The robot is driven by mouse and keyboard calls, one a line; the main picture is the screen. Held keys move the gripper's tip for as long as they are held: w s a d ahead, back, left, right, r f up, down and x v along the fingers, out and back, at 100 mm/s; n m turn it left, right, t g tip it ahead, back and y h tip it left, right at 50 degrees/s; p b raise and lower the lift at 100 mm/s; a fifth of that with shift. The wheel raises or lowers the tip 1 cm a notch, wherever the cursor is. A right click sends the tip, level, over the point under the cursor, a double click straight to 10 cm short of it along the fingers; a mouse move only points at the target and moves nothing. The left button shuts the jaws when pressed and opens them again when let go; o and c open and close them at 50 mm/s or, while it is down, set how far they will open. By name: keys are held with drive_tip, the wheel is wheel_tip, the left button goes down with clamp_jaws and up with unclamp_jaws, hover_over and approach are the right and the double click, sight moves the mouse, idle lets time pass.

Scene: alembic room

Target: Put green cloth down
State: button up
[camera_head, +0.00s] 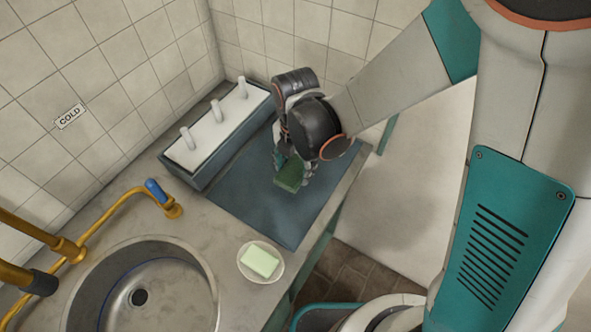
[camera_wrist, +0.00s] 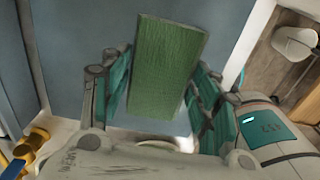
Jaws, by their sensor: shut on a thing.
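The green cloth (camera_head: 289,175) is a small folded block between the fingers of my gripper (camera_head: 293,174). In the wrist view the cloth (camera_wrist: 166,68) stands out between both fingers of my gripper (camera_wrist: 160,88), one finger on each side. My gripper is shut on it. In the head view, the cloth is over the blue-grey mat (camera_head: 262,215) on the counter. I cannot tell whether the cloth touches the mat. My wrist hides part of the mat behind it.
A tray with a white top and several upright pegs (camera_head: 216,135) stands along the wall behind the mat. A soap dish (camera_head: 243,272) holds pale green soap (camera_head: 259,262). A round sink (camera_head: 178,305) and brass tap (camera_head: 172,208) are at left. The counter edge is at right.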

sight(295, 175)
drive_tip(key=shift+f+b, duration=1.4)
drive_tip(key=shift+f, duration=0.75)
drive_tip(key=shift+f, duration=0.1)
drive_tip(key=o, duration=1.1)
wheel_tip(295, 175, up, 12)
drive_tip(key=p, duration=0.8)
